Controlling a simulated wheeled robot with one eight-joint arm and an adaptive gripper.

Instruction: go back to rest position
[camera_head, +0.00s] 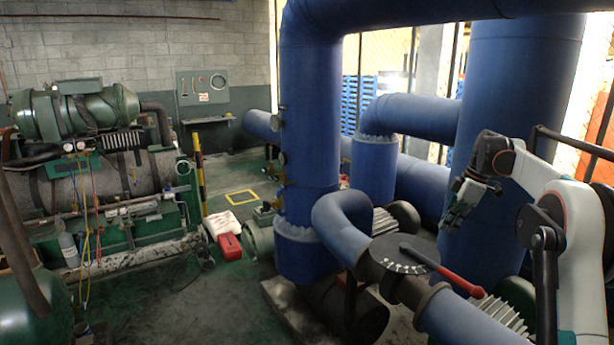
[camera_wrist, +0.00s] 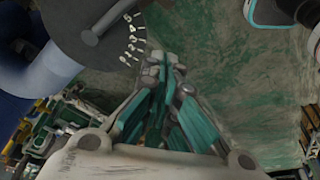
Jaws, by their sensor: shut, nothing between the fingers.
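My gripper (camera_head: 455,212) hangs at the right of the head view, at the end of my white arm, in front of a wide blue tank. In the wrist view my gripper (camera_wrist: 163,65) has its fingers together, with nothing between them. The round dark valve plate (camera_head: 405,254) with its red-handled lever (camera_head: 455,282) is below and to the left of my gripper in the head view. The valve plate also shows at the upper left of the wrist view (camera_wrist: 85,32). My gripper is apart from it, as far as I can tell.
Large blue pipes (camera_head: 311,120) fill the middle. A green compressor unit (camera_head: 95,180) with hoses and a grey cylinder (camera_head: 68,250) stands at the left. A red box (camera_head: 229,247) lies on the floor. Open floor (camera_head: 160,305) is visible between the unit and the pipes.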

